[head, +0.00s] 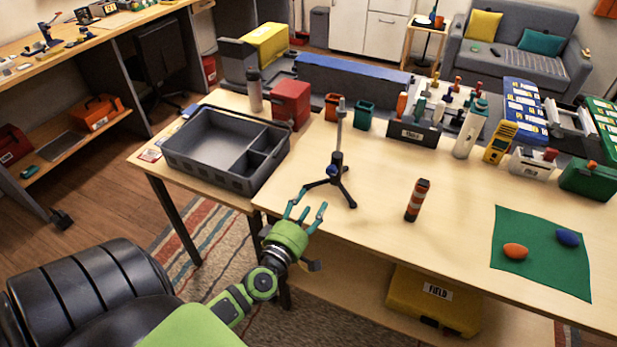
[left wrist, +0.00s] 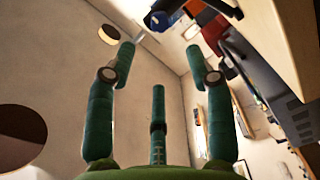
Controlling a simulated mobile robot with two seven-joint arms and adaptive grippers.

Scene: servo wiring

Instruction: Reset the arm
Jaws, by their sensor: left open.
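My left gripper (head: 305,212) is in the head view at the table's front edge, just in front of a small black tripod stand (head: 337,170). Its green-and-teal fingers are spread open and hold nothing. In the left wrist view the open fingers (left wrist: 155,85) point up into empty space, with walls and ceiling behind. My left arm comes in from the bottom left of the head view. My right gripper is in neither view.
A grey divided crate (head: 195,150) stands left of the tripod. A green mat (head: 530,272) holds an orange and a blue egg-shaped piece. A yellow FIELD case (head: 420,312) sits on the lower shelf. The front middle tabletop is mostly clear.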

